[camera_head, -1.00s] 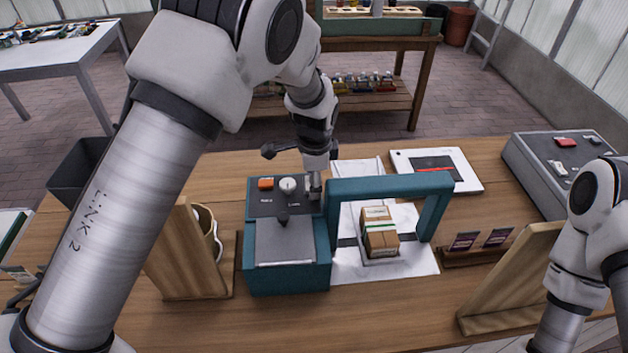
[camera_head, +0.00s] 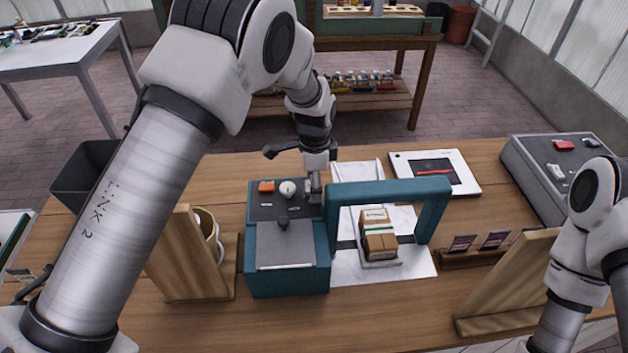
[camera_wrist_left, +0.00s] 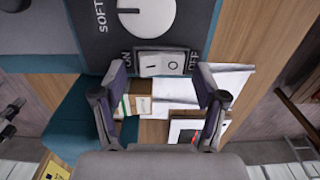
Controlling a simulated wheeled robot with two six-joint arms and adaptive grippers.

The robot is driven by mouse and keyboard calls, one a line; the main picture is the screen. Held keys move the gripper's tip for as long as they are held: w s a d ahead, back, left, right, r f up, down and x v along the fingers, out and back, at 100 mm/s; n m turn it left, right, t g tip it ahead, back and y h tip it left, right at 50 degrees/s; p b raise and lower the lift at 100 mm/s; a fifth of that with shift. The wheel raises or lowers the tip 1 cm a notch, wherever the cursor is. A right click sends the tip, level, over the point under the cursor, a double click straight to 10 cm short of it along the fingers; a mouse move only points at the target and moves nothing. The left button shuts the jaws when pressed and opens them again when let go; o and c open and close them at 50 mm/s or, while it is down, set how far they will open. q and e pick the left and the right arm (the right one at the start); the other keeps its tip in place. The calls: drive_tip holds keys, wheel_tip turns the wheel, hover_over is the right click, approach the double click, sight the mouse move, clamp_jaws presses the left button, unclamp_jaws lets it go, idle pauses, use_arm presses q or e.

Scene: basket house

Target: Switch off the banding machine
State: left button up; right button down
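The banding machine (camera_head: 288,285) is a teal box with a dark control panel and a teal arch (camera_head: 388,188) on its right. Its panel carries an orange button (camera_head: 266,187) and a pale knob (camera_head: 288,189). In the left wrist view, a rocker switch (camera_wrist_left: 160,64) sits between the words ON and OFF, below the white knob (camera_wrist_left: 147,16). I cannot tell which side of the rocker is pressed. My left gripper (camera_wrist_left: 162,72) is open, its fingers apart on either side of the switch; contact is unclear. In the head view it hides the switch. My right gripper is out of view.
A cardboard box (camera_head: 380,244) with a green-white band lies under the arch. A wooden stand (camera_head: 185,255) is left of the machine, another (camera_head: 505,285) at the right. A white framed panel (camera_head: 465,180) and a grey console (camera_head: 540,190) are behind to the right.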

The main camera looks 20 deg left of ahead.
use_arm(q)
drive_tip(key=shift+r, duration=0.15)
wheel_tip(320, 180, up, 12)
idle(0.3)
idle(0.4)
